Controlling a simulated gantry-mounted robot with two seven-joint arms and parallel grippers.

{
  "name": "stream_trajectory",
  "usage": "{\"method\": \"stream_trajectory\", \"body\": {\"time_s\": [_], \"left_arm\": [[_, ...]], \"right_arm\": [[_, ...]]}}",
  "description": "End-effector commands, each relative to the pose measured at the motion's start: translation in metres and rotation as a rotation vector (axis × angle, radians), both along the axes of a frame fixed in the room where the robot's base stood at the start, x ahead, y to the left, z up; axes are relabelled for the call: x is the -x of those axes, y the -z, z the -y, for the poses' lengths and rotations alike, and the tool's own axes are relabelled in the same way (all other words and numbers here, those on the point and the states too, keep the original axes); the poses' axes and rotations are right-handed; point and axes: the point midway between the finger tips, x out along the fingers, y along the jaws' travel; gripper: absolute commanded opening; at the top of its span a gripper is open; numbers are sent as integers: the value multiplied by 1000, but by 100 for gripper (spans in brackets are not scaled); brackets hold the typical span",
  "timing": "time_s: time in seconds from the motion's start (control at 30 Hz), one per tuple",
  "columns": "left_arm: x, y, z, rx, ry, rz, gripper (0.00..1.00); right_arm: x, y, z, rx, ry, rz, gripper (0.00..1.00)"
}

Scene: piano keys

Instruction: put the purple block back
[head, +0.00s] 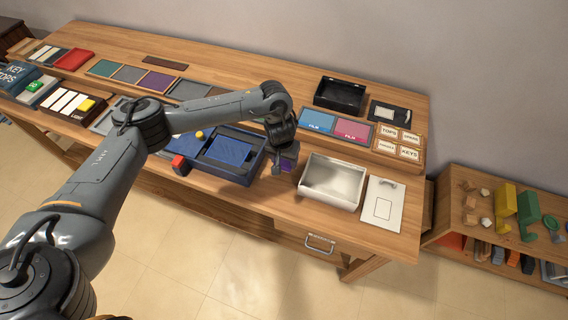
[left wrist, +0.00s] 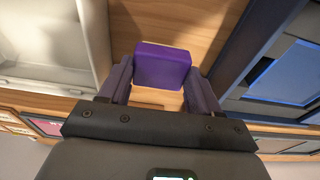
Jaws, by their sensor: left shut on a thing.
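My left gripper (head: 284,158) is over the front of the table, between the blue tray and the white bin. In the left wrist view, the gripper (left wrist: 161,88) is shut on a purple block (left wrist: 162,63), which sits between its two fingers. The block also shows in the head view as a small purple patch (head: 287,164), mostly hidden by the gripper. A flat purple panel (head: 157,82) lies at the back left of the table, beside a grey and a green panel. My right gripper is not in view.
The dark blue tray (head: 259,157) stands left of the gripper, with a red block (head: 179,165) at its left. The white bin (head: 332,182) stands close on the right. A black open box (head: 340,96) and word cards (head: 399,143) are farther back. Bare wood lies between tray and bin.

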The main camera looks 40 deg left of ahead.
Motion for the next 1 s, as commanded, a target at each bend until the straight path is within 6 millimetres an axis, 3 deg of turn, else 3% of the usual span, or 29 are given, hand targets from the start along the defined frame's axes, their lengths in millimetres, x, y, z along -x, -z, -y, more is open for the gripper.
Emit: {"method": "stream_trajectory", "body": {"time_s": [0.1, 0.2, 0.6, 0.63, 0.77, 1.0], "left_arm": [[0, 19, 0, -1, -1, -2, 34], [0, 25, 0, 0, -1, 0, 34], [0, 28, 0, 0, -1, -1, 34], [0, 28, 0, 0, 0, -1, 68], [0, 28, 0, 0, 0, 0, 88], [0, 28, 0, 0, 0, 0, 88]], "right_arm": [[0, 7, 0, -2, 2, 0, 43], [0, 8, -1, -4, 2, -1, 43], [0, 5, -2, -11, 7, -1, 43], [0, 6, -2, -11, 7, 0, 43], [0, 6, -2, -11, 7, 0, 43], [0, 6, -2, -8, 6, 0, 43]]}}
